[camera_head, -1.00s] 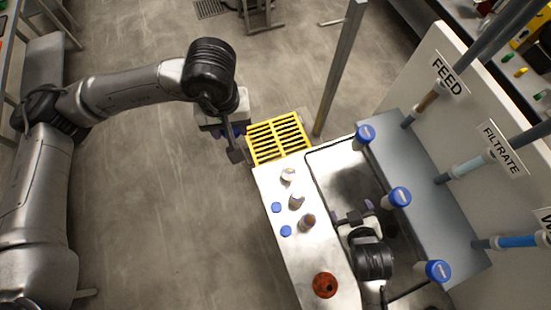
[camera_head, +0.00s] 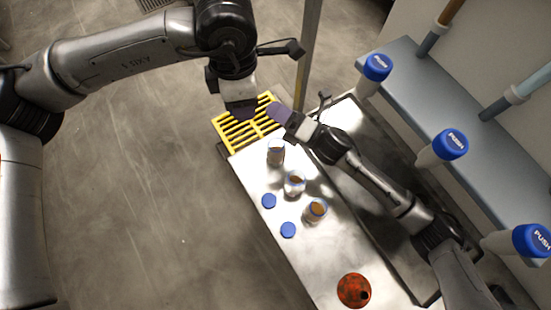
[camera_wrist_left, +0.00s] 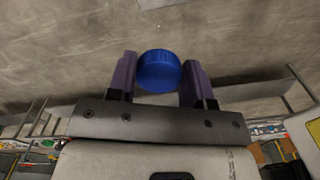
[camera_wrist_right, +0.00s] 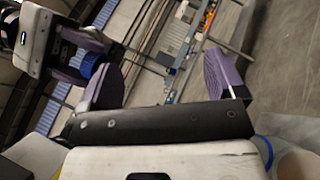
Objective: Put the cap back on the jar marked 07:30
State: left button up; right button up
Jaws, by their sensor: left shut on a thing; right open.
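My left gripper (camera_head: 240,106) is shut on a blue cap (camera_wrist_left: 158,70), held above the far end of the bench; the cap also shows in the right wrist view (camera_wrist_right: 92,63). My right gripper (camera_head: 279,112) is open and empty, close beside the left one; its purple fingers spread in the right wrist view (camera_wrist_right: 165,78). Three uncapped jars stand upright on the bench: a far jar (camera_head: 276,153), a middle jar (camera_head: 294,185) and a near jar (camera_head: 315,211). Their time marks cannot be read. Two blue caps (camera_head: 269,201) (camera_head: 288,230) lie left of them.
A yellow grating (camera_head: 232,130) lies beyond the bench (camera_head: 318,262). A red-orange round object (camera_head: 354,290) sits at the near end. Blue PUSH-topped dispensers (camera_head: 450,144) line the press at right. A metal post (camera_head: 308,60) rises behind the grippers.

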aim_at(276, 151)
jog(key=d+f+n+g+h+b, duration=0.1)
jog(key=d+f+n+g+b, duration=0.2)
jog(key=n, duration=0.4)
jog(key=w+d+f+n+g+h+b, duration=0.1)
jog(key=d+f+n+g+b, duration=0.2)
jog(key=f+n+g+b, duration=0.3)
jog(key=w+d+f+n+g+h+b, duration=0.1)
jog(key=d+f+n+g+b, duration=0.3)
jog(key=n+g+b, duration=0.3)
jog(key=shift+d+f+n, duration=0.1)
jog(key=shift+f+n, duration=0.35)
jog(key=shift+n, duration=0.35)
jog(key=shift+d+n+g, duration=0.3)
jog(key=shift+d+n, duration=0.1)
jog(key=shift+d, duration=0.05)
pick_arm(q)
jog(key=w+d+f+n, duration=0.1)
jog(key=d+f+n, duration=0.2)
jog(key=f+n, duration=0.3)
jog(key=w+d+f+n, duration=0.1)
jog(key=d+f+n, duration=0.2)
jog(key=f+n, duration=0.2)
jog(key=shift+w+d+f+n, duration=0.2)
jog(key=shift+d+f+n, duration=0.15)
jog(key=shift+f, duration=0.5)
jog(key=shift+a, duration=0.1)
pick_arm(e)
jog(key=x, duration=1.2)
jog(key=shift+s+f, duration=0.1)
jog(key=shift+f, duration=0.15)
